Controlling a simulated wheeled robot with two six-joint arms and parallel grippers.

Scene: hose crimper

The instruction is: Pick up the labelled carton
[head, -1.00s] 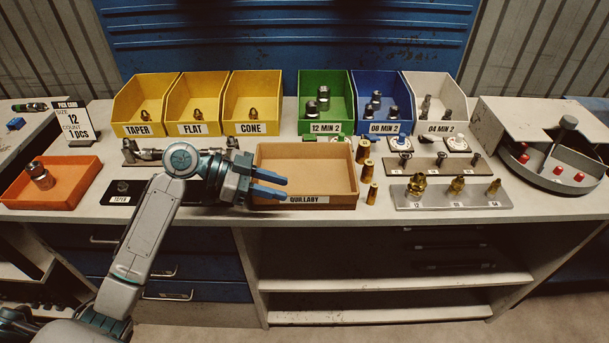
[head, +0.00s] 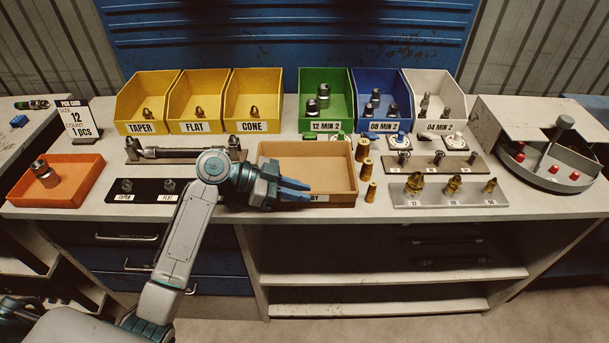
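The labelled carton (head: 335,150) is an open, shallow brown box on the bench, right of centre. It looks empty. Its front label is partly covered by my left gripper (head: 308,190), with only the end letters showing. My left gripper comes from the left and its blue fingers lie across the carton's front left part. The two fingers look slightly apart with nothing seen between them. I cannot tell whether they touch the carton. My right gripper is not in view.
Brass fittings (head: 367,171) stand just right of the carton. A grey plate with fittings (head: 450,194) lies further right. Yellow (head: 252,127), green (head: 324,126), blue and white bins line the back. An orange tray (head: 68,199) is at left.

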